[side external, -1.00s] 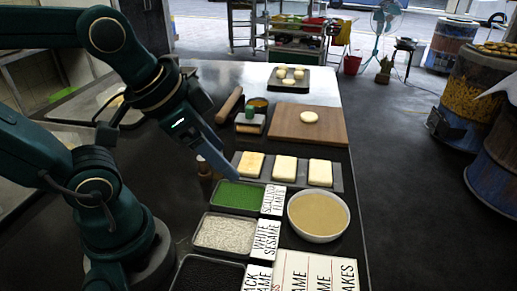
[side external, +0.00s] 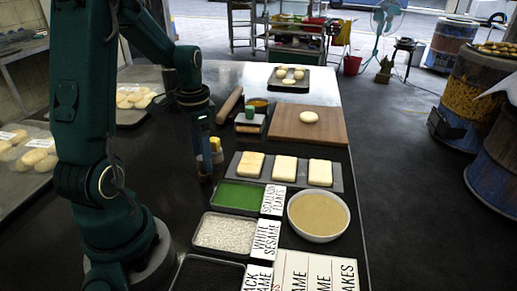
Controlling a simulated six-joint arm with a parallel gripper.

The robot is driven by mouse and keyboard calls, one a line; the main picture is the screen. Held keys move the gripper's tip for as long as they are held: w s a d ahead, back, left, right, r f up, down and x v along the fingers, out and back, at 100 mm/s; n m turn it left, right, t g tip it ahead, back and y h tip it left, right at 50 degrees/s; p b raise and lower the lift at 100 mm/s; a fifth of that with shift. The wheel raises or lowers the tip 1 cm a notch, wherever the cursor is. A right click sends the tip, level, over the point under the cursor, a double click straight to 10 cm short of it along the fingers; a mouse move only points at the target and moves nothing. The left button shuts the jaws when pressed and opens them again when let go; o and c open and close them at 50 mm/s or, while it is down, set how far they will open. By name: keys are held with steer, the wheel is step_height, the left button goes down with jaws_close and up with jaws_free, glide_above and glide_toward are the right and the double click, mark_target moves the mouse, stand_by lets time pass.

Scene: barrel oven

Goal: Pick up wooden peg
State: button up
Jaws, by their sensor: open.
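My gripper (side external: 205,174) points down at the table, left of the grey tray of dough slabs. Its fingers are open, seen nearly edge-on. I cannot clearly make out the wooden peg; a small brown upright piece stood at this spot earlier, and the fingers now cover it. I cannot tell whether it is between the fingers or behind them. A small tan upright item with a yellow top (side external: 215,144) shows just right of the fingers.
The grey tray (side external: 237,160) with dough slabs, the green flake tray (side external: 238,196), the sesame tray (side external: 224,233) and a bowl (side external: 318,216) lie to the right. A rolling pin (side external: 229,105) and wooden board (side external: 284,119) are behind. Bagged buns (side external: 28,156) lie left.

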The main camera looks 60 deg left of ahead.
steer(key=shift+f, duration=2.25)
jaws_close()
